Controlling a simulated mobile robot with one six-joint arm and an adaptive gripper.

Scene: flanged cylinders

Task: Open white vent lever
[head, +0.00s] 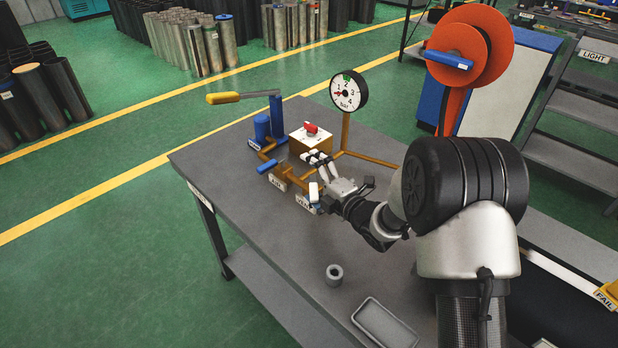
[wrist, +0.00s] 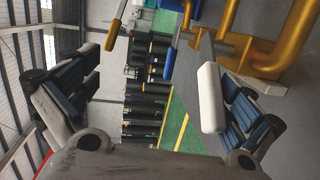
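The white vent lever (wrist: 211,97) is a rounded white bar on a thin metal stem. In the wrist view it lies between my open fingers, close beside the right finger; whether they touch is unclear. In the head view the lever (head: 313,191) stands at the near end of the brass pipework (head: 278,180), above a white label. My gripper (head: 324,172) is right beside it with its fingers spread. In the wrist view my gripper (wrist: 150,105) has a wide gap between its fingers.
A blue-handled lever (head: 275,190), a yellow pump handle (head: 222,98), a box with a red knob (head: 310,138) and a pressure gauge (head: 348,91) are close by. A grey ring (head: 334,275) and a tray (head: 384,324) lie nearer. The table's left front (head: 250,225) is clear.

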